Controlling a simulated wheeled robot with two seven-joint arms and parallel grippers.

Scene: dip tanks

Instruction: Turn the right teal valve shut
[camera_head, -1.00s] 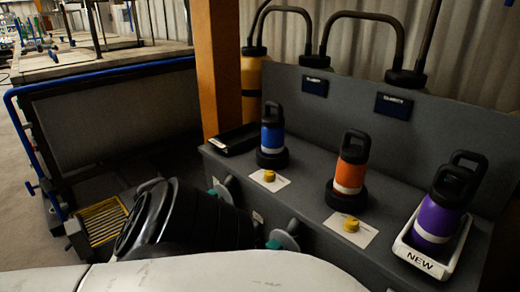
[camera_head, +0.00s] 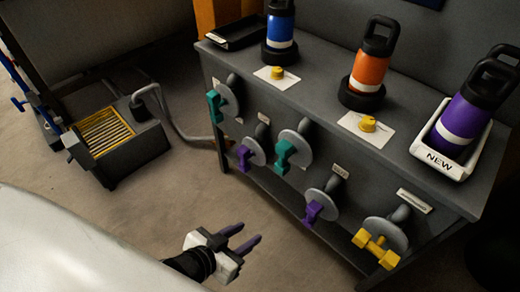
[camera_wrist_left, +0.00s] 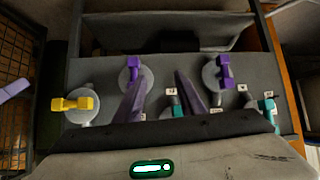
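The right teal valve (camera_head: 284,155) is on the front of the grey cabinet, its teal handle on a grey disc. In the left wrist view it (camera_wrist_left: 178,110) shows between my fingers, partly hidden at the bottom. The left teal valve (camera_head: 214,106) is at the cabinet's left end. My left gripper (camera_head: 248,233) is open and empty, with dark purple fingers, below and left of the right teal valve in the head picture. It is apart from the valves; its fingers (camera_wrist_left: 160,88) stand spread in the wrist view.
Purple valves (camera_head: 243,157) (camera_head: 312,211) and a yellow valve (camera_head: 375,250) share the cabinet front. Blue (camera_head: 280,28), orange (camera_head: 368,70) and purple (camera_head: 462,112) bottles stand on top, the purple one in a white tray (camera_head: 440,165). Floor in front is clear.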

